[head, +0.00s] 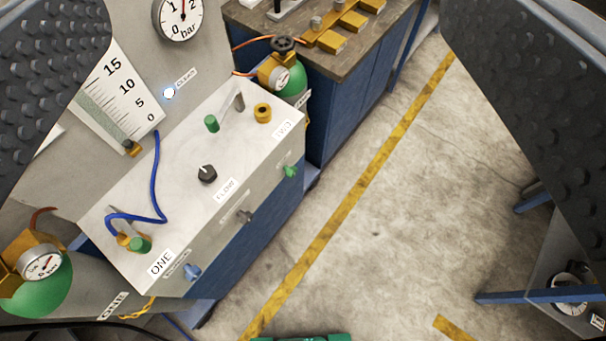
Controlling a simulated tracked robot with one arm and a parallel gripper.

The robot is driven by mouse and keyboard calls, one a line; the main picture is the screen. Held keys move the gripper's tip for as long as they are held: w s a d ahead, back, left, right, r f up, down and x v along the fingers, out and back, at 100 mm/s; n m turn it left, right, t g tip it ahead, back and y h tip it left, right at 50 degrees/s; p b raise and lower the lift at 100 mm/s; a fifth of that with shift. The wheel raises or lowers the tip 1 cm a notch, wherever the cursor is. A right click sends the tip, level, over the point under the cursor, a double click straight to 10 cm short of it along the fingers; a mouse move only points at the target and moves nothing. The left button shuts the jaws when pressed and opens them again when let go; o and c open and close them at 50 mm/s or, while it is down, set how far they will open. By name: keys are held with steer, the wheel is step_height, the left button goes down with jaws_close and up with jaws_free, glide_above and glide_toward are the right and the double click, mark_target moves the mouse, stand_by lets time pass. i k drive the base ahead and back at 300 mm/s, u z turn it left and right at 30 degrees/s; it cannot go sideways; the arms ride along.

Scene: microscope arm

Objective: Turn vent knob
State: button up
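My gripper (300,140) is open and empty. Its two dark, studded fingers stand far apart at the left and right edges of the head view. Between them is a pale metal box. Its top carries a black knob (207,174) with a white mark. Its front face carries a blue knob (191,271), a grey knob (245,217) and a green knob (290,171). A small label beside the blue knob is too small to read. I cannot tell which is the vent knob. The fingers touch none of these knobs.
A blue hose (156,185) loops over the box top. A green cylinder with a gauge (40,262) stands at lower left, another gauge (283,78) behind the box. A wooden-topped blue bench (300,50) is at the back. Concrete floor (400,210) with a yellow line is open on the right.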

mark_target(292, 172)
steer(key=k, duration=1.2)
steer(key=z, duration=0.75)
steer(key=i, duration=1.65)
steer(key=u, duration=0.15)
